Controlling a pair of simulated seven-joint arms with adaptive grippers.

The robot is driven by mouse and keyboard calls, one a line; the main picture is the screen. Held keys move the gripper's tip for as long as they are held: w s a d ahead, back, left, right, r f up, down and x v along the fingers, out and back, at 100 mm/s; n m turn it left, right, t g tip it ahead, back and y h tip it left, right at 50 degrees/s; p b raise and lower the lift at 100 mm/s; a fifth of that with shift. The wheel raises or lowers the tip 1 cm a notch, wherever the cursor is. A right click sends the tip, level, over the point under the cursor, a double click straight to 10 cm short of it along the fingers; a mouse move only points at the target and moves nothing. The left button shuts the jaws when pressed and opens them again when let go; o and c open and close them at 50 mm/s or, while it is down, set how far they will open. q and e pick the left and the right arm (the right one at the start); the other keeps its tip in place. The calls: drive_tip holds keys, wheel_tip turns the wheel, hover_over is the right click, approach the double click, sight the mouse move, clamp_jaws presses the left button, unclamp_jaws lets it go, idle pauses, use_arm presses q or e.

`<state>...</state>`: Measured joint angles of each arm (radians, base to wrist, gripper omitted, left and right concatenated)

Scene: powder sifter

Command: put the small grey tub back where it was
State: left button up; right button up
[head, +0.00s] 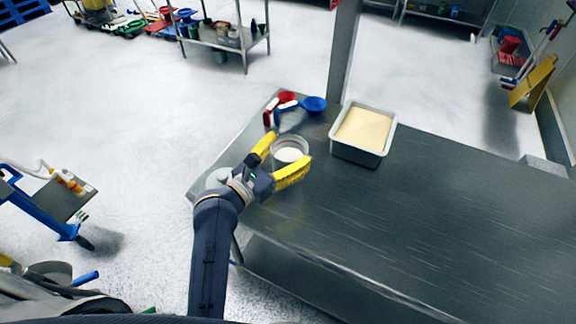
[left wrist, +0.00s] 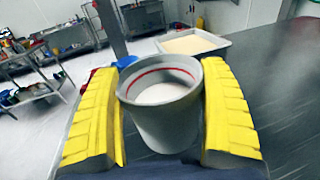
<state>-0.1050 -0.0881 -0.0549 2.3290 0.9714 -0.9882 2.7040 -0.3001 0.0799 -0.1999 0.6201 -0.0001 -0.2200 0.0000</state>
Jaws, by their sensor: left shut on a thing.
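The small grey tub (head: 291,146) holds white powder and has a red line around its inner wall. In the left wrist view the tub (left wrist: 165,122) stands roughly upright between the yellow fingers. My left gripper (head: 281,158) is shut on the tub, one finger on each side, over the left end of the metal table (head: 420,220). I cannot tell whether the tub's bottom touches the table. My right gripper is not in view.
A grey tray (head: 375,158) of pale yellow powder stands right of the tub. The table's right part is clear.

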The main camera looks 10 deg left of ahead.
sight(299, 154)
use_arm(q)
drive_tip(key=shift+f, duration=2.15)
drive_tip(key=shift+f, duration=0.1)
drive_tip(key=o, duration=1.4)
drive_tip(key=shift+c, duration=0.2)
drive_tip(key=shift+s+a, duration=0.1)
drive_tip(key=shift+s, duration=0.1)
drive_tip(key=v, duration=1.1)
drive_tip(key=shift+s+a, duration=0.15)
drive_tip(key=shift+s, duration=0.15)
